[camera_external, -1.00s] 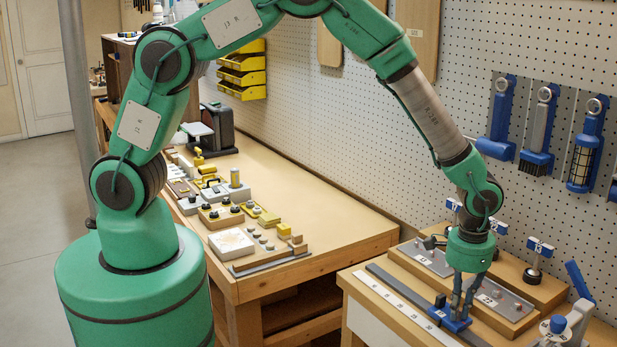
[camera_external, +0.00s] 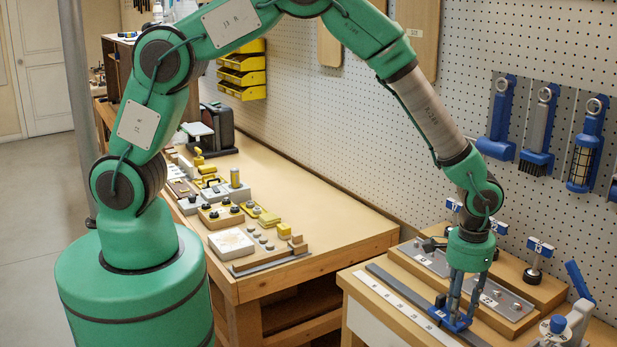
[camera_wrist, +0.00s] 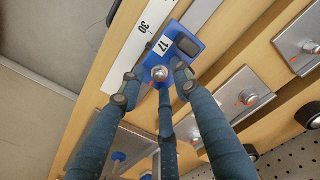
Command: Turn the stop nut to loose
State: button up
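The blue stop block (camera_wrist: 187,44), labelled 17, sits on the grey rail beside a ruler strip in the wrist view. A small round metal nut (camera_wrist: 160,73) with a reddish mark is on the block. My gripper (camera_wrist: 160,82) has dark blue-grey fingers spread around the nut, with visible gaps between the fingertips and the nut. In the external view, my gripper (camera_external: 460,312) points down at the blue stop block (camera_external: 448,318). The fingers hide part of the block there, and the nut cannot be made out.
The white ruler strip (camera_external: 405,308) runs along the bench's front edge. Metal plates (camera_external: 505,300) with small knobs lie behind the rail. A blue-and-grey clamp (camera_external: 572,325) stands at the right. Blue-handled tools (camera_external: 540,130) hang on the pegboard. A separate bench (camera_external: 300,205) stands left.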

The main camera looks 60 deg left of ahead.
notch_tip(320, 180, up, 12)
dwell(0.9)
dwell(0.3)
